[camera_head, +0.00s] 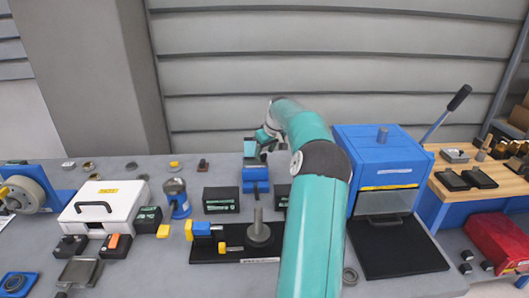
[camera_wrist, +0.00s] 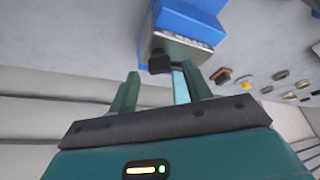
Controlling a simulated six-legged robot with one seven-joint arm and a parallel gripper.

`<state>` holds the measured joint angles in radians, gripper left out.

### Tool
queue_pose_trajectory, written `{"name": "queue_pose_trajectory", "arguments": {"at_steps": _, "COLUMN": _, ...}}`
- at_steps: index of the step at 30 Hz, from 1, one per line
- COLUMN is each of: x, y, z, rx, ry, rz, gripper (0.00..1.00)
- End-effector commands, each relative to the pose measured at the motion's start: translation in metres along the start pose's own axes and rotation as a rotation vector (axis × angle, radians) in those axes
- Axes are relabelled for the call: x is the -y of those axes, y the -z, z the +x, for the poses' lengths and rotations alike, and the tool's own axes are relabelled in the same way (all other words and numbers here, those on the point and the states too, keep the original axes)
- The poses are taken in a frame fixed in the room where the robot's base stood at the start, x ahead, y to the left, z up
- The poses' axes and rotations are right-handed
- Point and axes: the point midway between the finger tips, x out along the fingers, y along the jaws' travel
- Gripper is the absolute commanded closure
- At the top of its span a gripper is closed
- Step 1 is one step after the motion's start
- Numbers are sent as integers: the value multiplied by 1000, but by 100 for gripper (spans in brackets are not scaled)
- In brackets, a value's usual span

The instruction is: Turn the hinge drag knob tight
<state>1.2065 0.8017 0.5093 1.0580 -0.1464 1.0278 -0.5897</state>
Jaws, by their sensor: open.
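A small blue block (camera_head: 256,180) with a light blue panel (camera_head: 250,150) standing up from it is at the back middle of the bench. In the wrist view the blue block (camera_wrist: 178,20) shows at the top, with a labelled grey face and a dark knob (camera_wrist: 160,63), which looks like the hinge drag knob. The light blue panel (camera_wrist: 181,88) is beside this knob. My gripper (camera_head: 266,146) is over the block. In the wrist view its two fingers (camera_wrist: 161,86) are spread, with the knob beyond and between the tips, apparently untouched. The knob is not clear in the head view.
A blue machine (camera_head: 382,160) with a dark plate stands right of my arm. Black boxes (camera_head: 221,200) flank the block. A black base with a grey post (camera_head: 258,228) is in front. A white case (camera_head: 103,206) stands left. The grey wall is close behind.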

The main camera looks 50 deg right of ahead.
Motion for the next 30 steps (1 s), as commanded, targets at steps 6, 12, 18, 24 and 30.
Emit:
{"name": "queue_pose_trajectory", "arguments": {"at_steps": 6, "x": 0, "y": 0, "z": 11, "rx": 0, "ry": 0, "rz": -1, "gripper": 51}}
{"name": "queue_pose_trajectory", "arguments": {"at_steps": 12, "x": 0, "y": 0, "z": 10, "rx": 0, "ry": -1, "rz": -1, "gripper": 53}}
{"name": "queue_pose_trajectory", "arguments": {"at_steps": 18, "x": 0, "y": 0, "z": 10, "rx": 0, "ry": 0, "rz": -1, "gripper": 92}}
{"name": "queue_pose_trajectory", "arguments": {"at_steps": 24, "x": 2, "y": 1, "z": 10, "rx": 1, "ry": -15, "rz": 30, "gripper": 96}}
{"name": "queue_pose_trajectory", "arguments": {"at_steps": 30, "x": 2, "y": 1, "z": 10, "rx": 0, "ry": -53, "rz": 122, "gripper": 96}}
